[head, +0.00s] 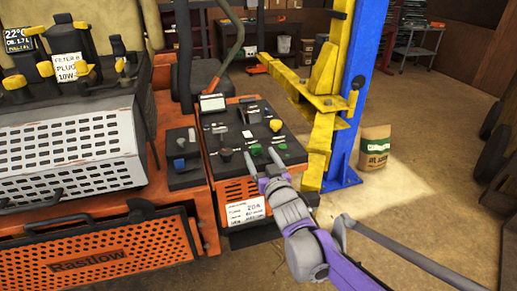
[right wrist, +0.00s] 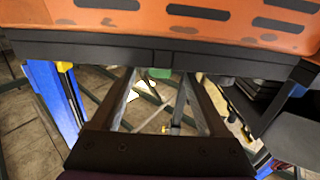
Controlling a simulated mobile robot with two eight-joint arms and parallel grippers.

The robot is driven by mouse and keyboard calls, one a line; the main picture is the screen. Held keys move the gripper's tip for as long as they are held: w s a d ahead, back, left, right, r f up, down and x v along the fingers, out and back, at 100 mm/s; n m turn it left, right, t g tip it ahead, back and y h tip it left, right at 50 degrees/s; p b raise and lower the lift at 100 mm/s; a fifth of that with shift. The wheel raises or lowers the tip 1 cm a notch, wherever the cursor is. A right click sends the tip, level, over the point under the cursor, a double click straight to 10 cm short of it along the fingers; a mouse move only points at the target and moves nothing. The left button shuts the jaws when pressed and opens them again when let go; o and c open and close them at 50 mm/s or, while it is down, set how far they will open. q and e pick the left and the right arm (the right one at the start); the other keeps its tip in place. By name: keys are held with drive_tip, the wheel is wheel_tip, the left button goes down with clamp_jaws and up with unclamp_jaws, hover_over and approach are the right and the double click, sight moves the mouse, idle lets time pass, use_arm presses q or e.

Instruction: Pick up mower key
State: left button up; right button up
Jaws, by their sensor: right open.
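The orange mower's black control panel (head: 246,133) carries several knobs and switches. I cannot make out for certain which small part is the mower key. Two green parts show near the panel's front edge, the left one (head: 256,150) and the right one (head: 281,147). My purple and grey right gripper (head: 264,162) is at that front edge, close to them. In the right wrist view my right gripper (right wrist: 158,88) is open with nothing held, and a green part (right wrist: 159,73) shows between and beyond its fingertips. My left gripper is not in view.
A yellow lift arm (head: 321,140) and blue post (head: 368,60) stand just right of the panel. A side panel with a blue knob (head: 179,164) and a perforated grey cover (head: 70,150) lie left. A paper bag (head: 374,147) stands on the floor; open floor lies right.

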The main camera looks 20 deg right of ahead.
sight(257, 150)
drive_tip(key=w, duration=0.5)
drive_tip(key=w+r+p, duration=0.1)
drive_tip(key=w, duration=0.1)
drive_tip(key=shift+w+a, duration=0.15)
drive_tip(key=shift+w+f, duration=0.1)
drive_tip(key=shift+w, duration=0.35)
drive_tip(key=shift+s, duration=0.1)
clamp_jaws()
